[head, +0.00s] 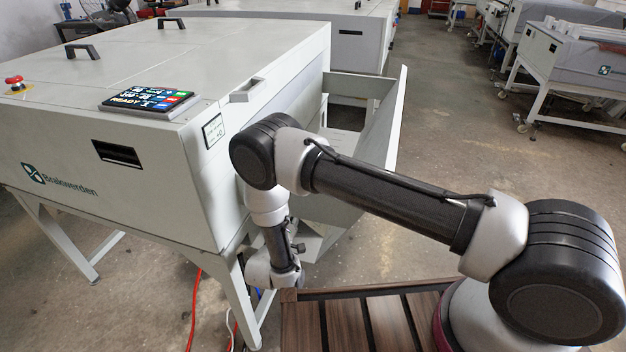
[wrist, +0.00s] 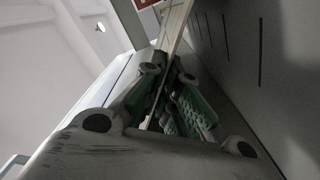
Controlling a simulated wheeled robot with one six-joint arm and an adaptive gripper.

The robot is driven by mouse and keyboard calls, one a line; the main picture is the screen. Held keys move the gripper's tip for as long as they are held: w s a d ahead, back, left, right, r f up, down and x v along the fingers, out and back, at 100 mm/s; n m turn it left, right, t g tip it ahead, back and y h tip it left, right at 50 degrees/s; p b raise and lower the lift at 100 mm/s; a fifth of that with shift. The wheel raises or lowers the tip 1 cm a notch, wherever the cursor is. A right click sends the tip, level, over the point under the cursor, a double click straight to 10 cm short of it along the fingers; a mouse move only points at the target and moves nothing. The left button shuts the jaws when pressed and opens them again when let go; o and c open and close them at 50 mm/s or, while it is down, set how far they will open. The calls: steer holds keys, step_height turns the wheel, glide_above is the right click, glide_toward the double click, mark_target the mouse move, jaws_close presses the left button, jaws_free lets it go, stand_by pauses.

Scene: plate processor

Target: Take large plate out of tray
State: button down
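The tray (head: 393,125) is a pale grey, slanted holder on the right side of the plate processor. My arm covers part of it in the head view. In the wrist view, my gripper (wrist: 168,72) has two dark fingers with green pads. A thin pale edge, seemingly the large plate (wrist: 177,22), runs down between the fingers. The fingertips lie on either side of it. I cannot tell whether they press on it or stand apart from it. In the head view my gripper is mostly hidden behind the arm, low beside the tray.
The processor (head: 60,135) has a touch screen (head: 148,101) reading READY and a red stop button (head: 14,82). A grey wall (wrist: 285,60) stands close at the right in the wrist view. Open floor (head: 470,150) lies right of the tray.

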steer(key=shift+r, duration=0.35)
steer(key=v, duration=5)
steer(key=shift+s, duration=0.2)
steer(key=shift+f, duration=0.1)
